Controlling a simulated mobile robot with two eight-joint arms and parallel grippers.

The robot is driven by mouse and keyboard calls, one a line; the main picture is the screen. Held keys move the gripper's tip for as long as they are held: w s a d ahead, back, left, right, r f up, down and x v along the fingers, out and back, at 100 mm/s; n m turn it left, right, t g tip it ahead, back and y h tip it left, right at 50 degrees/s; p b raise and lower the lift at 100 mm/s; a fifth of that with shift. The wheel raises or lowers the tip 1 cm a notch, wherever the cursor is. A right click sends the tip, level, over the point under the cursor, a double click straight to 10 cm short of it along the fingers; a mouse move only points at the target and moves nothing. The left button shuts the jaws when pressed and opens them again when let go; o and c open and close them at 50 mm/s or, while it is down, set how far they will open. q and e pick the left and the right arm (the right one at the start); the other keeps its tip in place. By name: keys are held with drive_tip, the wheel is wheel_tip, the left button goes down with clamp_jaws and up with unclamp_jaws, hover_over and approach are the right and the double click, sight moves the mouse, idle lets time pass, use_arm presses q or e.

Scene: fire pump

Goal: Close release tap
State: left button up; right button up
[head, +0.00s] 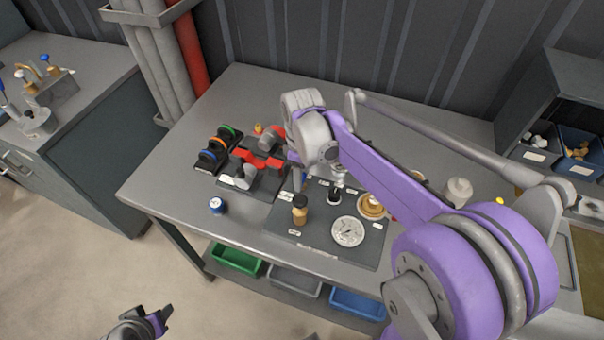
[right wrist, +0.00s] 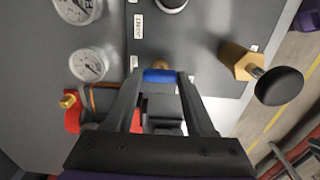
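The release tap appears to be the small brass fitting with a blue handle (right wrist: 160,76) at the panel's edge in the right wrist view. My right gripper (right wrist: 161,80) has its fingers on either side of the blue handle, which fills the gap between the tips. In the head view my right gripper (head: 299,178) is low at the panel's back left and hides the tap. My left gripper (head: 160,318) is at the bottom left, away from the table, with its two fingers apart and nothing visible between them.
The panel (head: 318,240) carries a white gauge (head: 348,231) and a brass valve with a black knob (head: 300,209).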

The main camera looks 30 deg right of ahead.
clamp_jaws()
drive_tip(key=shift+m, duration=0.4)
drive_tip(key=m, duration=0.3)
drive_tip(key=shift+m, duration=0.4)
drive_tip(key=m+b, duration=0.1)
drive_tip(key=m, duration=0.8)
drive_tip(key=shift+m, duration=2.2)
